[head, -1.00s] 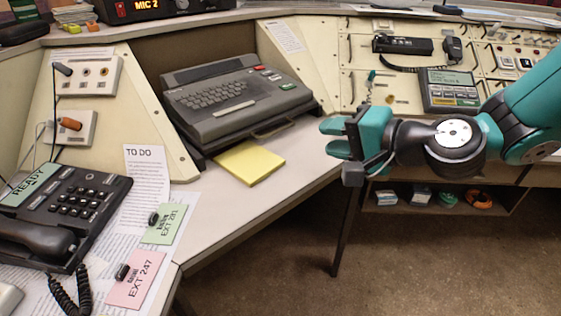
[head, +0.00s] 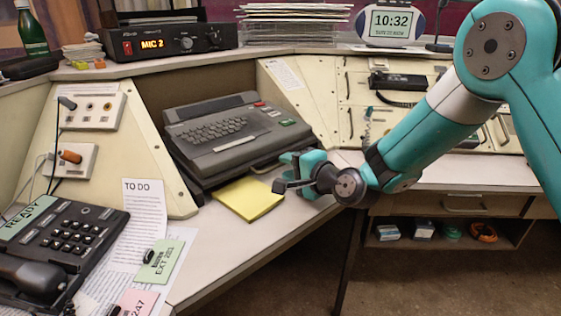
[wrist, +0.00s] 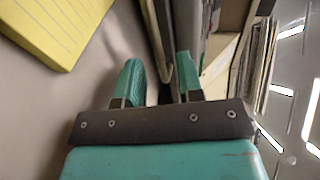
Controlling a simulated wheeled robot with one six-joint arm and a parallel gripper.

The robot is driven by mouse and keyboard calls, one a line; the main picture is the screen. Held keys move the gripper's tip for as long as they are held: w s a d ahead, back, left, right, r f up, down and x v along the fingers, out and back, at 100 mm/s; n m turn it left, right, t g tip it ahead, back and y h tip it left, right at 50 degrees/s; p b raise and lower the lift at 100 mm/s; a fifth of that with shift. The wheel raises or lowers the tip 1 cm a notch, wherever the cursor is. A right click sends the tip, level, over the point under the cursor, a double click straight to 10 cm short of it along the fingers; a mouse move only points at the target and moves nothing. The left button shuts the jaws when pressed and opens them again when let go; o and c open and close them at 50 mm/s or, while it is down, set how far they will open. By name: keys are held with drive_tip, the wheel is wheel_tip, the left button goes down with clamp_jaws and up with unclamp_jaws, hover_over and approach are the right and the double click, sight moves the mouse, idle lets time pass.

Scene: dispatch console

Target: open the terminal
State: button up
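The terminal (head: 228,135) is a dark grey keyboard unit with red and green keys, lying flat on the desk at the middle left. A bar handle (head: 267,168) stands out low on its front edge, partly hidden by my gripper. My gripper (head: 284,172) is just in front of that edge, at the handle's right end. In the wrist view my gripper (wrist: 160,75) has its two teal fingers apart, with a dark upright edge between or just beyond the tips. I cannot tell whether this is the handle, or whether the fingers touch it.
A yellow pad (head: 248,198) lies on the desk just left of my gripper; it also shows in the wrist view (wrist: 62,25). A black phone (head: 62,235) and papers fill the left desk. A radio (head: 167,41) stands behind. Open floor lies in front.

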sight(283, 164)
drive_tip(key=shift+x, duration=1.65)
